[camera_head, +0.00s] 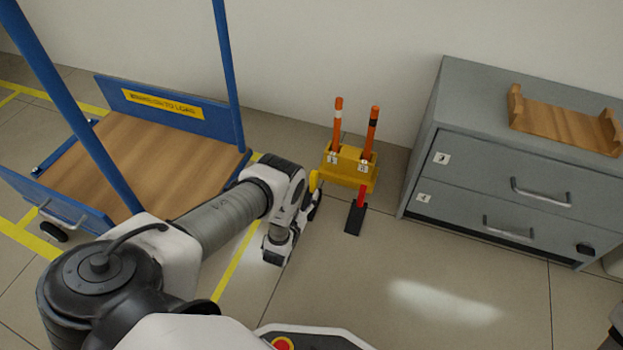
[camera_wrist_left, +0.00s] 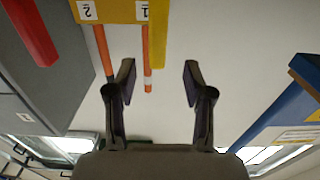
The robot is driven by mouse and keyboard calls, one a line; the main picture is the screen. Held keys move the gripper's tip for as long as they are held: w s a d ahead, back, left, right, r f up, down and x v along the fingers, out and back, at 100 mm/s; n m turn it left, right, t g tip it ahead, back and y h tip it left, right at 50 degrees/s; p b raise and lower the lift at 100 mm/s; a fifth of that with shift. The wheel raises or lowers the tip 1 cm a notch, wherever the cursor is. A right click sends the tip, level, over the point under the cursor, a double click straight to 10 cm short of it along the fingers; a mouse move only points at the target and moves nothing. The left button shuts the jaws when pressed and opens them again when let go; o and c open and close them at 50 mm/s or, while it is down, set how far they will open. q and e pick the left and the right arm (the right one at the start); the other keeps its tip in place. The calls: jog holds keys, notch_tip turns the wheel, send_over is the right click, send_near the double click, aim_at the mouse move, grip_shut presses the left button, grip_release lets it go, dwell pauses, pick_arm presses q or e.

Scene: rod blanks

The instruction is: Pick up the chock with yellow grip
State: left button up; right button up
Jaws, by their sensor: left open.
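The chock with yellow grip is mostly hidden behind my left arm in the head view; its rounded yellow grip (camera_head: 314,181) shows beside the gripper. In the left wrist view the yellow grip (camera_wrist_left: 158,38) is an upright bar at the top, ahead of the gap between the fingers. My left gripper (camera_head: 316,197) is close beside the grip in the head view. In the wrist view the left gripper (camera_wrist_left: 158,78) has its fingers spread with nothing between them. The chock's base is hidden. My right gripper is not in view.
A yellow rack (camera_head: 348,170) with two orange rods stands by the wall. A second chock with a red grip (camera_head: 361,196) and black base stands in front of it. A grey drawer cabinet (camera_head: 490,165) is right, with a wooden cradle (camera_head: 565,125). A blue trolley (camera_head: 150,160) is left.

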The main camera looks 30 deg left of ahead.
aim_at(312, 181)
pick_arm(q)
jog(key=b+x, duration=0.3)
jog(key=x, duration=0.2)
jog(key=shift+w+d, duration=0.1)
jog(key=shift+w, duration=0.15)
jog(key=shift+w+r, duration=0.15)
grip_shut()
jog(key=shift+r, duration=0.1)
